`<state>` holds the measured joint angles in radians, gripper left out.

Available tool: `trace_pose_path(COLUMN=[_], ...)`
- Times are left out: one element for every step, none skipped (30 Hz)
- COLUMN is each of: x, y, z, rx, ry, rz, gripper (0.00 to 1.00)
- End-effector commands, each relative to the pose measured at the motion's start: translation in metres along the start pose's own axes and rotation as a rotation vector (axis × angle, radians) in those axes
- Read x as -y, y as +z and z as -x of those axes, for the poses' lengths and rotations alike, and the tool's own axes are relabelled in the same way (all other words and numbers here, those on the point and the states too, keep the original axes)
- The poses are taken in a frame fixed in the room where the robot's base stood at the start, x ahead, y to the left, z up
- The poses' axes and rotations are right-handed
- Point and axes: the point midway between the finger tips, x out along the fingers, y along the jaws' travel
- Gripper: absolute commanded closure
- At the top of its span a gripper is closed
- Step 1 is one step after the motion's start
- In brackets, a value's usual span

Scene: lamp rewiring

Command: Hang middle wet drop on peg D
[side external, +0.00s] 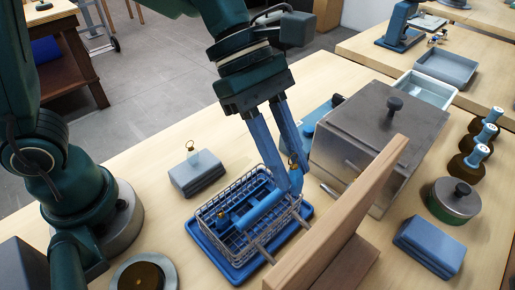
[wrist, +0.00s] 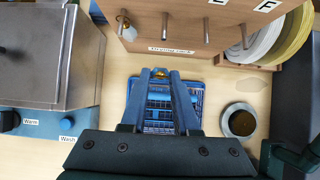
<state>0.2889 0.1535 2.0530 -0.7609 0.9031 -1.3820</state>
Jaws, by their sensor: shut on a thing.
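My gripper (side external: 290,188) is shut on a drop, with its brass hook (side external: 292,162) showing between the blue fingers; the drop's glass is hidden. In the wrist view the brass (wrist: 161,73) shows between the fingertips. The gripper is over the right part of the wire basket (side external: 213,213), which stands on a blue tray (side external: 205,247). The drying rack (wrist: 186,12) has a row of pegs; one bare peg (wrist: 164,28) is nearly in line with the fingers. The labels E, partly cut off, and F show; D's label is out of view. A drop (wrist: 129,31) hangs at the leftmost visible peg.
Another drop (side external: 191,154) stands on a grey block (side external: 197,176) left of the basket. A large steel tank (side external: 375,125) stands behind the rack's wooden board (side external: 343,215). Plates (wrist: 262,38) stand at the rack's right. A round dish (wrist: 239,121) lies right of the basket.

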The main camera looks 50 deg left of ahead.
Motion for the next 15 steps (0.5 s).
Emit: trace_pose_path(x=[0.000,0.000,0.000,0.001,0.001,0.001,0.001,0.001,0.001,0.001,0.001,0.000,0.000,0.000,0.000], y=[0.002,0.003,0.004,0.005,0.006,0.008,0.009,0.010,0.011,0.012,0.013,0.014,0.015,0.016,0.018], z=[-0.002,-0.003,-0.004,-0.005,-0.006,-0.008,-0.009,-0.010,-0.011,-0.012,-0.013,-0.015,-0.016,-0.017,-0.018], rx=[0.000,0.000,0.000,0.000,-0.001,-0.001,-0.001,-0.001,-0.001,-0.001,-0.001,-0.001,-0.001,-0.001,-0.001], ry=[-0.002,-0.002,-0.002,-0.002,-0.002,-0.001,-0.001,-0.001,-0.002,-0.002,-0.002,-0.002,-0.001,-0.001,-0.001], rz=[-0.001,0.000,-0.001,-0.001,-0.002,-0.002,-0.001,-0.001,0.000,0.000,0.000,0.000,-0.001,-0.001,-0.001], gripper=[0.93,0.93,0.93,0.93,0.93,0.93,0.93,0.93,0.93,0.93,0.93,0.93,0.93,0.93,0.93])
